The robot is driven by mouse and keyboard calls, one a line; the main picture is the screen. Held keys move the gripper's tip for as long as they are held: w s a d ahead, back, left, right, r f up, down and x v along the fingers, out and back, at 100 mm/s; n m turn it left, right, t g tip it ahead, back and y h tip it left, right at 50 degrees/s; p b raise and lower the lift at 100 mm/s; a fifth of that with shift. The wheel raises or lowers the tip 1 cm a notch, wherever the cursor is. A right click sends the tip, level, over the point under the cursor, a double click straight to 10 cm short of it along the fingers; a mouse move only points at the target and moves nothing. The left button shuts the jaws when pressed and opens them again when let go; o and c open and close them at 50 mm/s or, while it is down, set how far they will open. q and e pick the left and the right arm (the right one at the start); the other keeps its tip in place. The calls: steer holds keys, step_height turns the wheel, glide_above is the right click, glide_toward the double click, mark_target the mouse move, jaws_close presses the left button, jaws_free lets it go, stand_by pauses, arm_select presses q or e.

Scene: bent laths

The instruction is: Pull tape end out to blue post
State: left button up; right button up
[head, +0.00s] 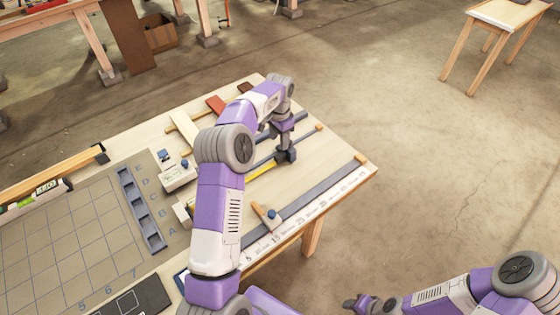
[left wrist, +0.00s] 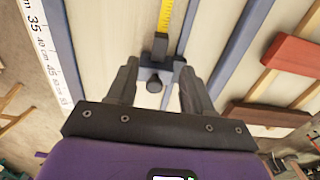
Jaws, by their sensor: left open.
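The yellow tape (left wrist: 165,16) runs along a blue-grey rail in the left wrist view, with a dark end piece (left wrist: 160,46). A short stretch of the tape (head: 262,171) also shows in the head view, partly behind my arm. In the head view this gripper (head: 287,155) is low over the board.
A ruler strip (head: 320,203) runs along the table's front edge. A wooden piece with a blue knob (head: 271,214) lies near it. Wooden and red blocks (head: 215,104) lie at the back. A gridded mat (head: 70,240) is at left. The board's right end is mostly clear.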

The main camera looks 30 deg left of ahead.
mark_target(279, 156)
arm_select(q)
step_height(279, 156, down, 8)
steer(key=shift+r+b, duration=0.1)
steer(key=shift+b, duration=0.55)
jaws_close()
